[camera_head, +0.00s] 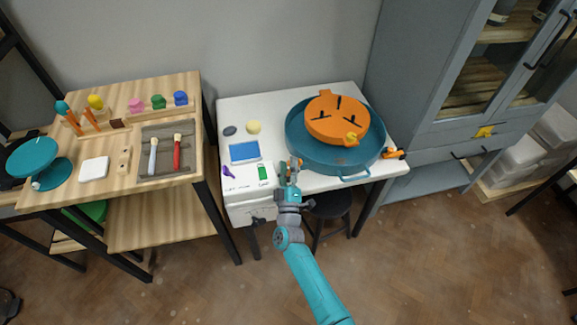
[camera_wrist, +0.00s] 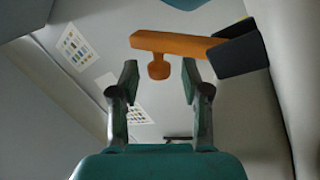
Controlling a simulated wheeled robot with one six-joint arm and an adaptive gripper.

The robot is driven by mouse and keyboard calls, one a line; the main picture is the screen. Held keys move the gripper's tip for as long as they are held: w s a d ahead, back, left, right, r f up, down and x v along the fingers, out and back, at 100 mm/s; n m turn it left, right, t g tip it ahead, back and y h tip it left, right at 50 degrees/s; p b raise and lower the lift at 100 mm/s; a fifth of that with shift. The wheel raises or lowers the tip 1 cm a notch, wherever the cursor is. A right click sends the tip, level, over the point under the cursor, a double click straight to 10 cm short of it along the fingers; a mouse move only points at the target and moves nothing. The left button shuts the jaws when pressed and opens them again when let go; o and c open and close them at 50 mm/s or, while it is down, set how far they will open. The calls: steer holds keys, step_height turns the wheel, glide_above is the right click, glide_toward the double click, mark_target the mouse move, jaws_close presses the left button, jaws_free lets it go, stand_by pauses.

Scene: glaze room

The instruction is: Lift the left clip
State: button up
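The left clip is an orange bar with a short rounded stem and a dark end; it fills the upper middle of the wrist view (camera_wrist: 180,44). In the head view it is small and partly hidden by my gripper, at the left rim of the teal basin (camera_head: 300,150). My gripper (camera_wrist: 158,85) is open, its two fingers apart, with the clip's stem ahead of the gap between them. I see no finger contact with the clip. In the head view my gripper (camera_head: 288,172) is at the white table's front part. A similar orange clip (camera_head: 393,154) sits at the basin's right.
An orange round piece (camera_head: 335,122) lies in the basin. A blue tray (camera_head: 245,152), a green item (camera_head: 263,173) and a purple item (camera_head: 228,171) lie on the white table (camera_head: 270,108) left of my gripper. A wooden table (camera_head: 130,178) stands left, a grey cabinet (camera_head: 425,95) right.

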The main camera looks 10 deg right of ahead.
steer(key=shift+r, duration=0.1)
step_height(320, 180, up, 10)
stand_by(0.6)
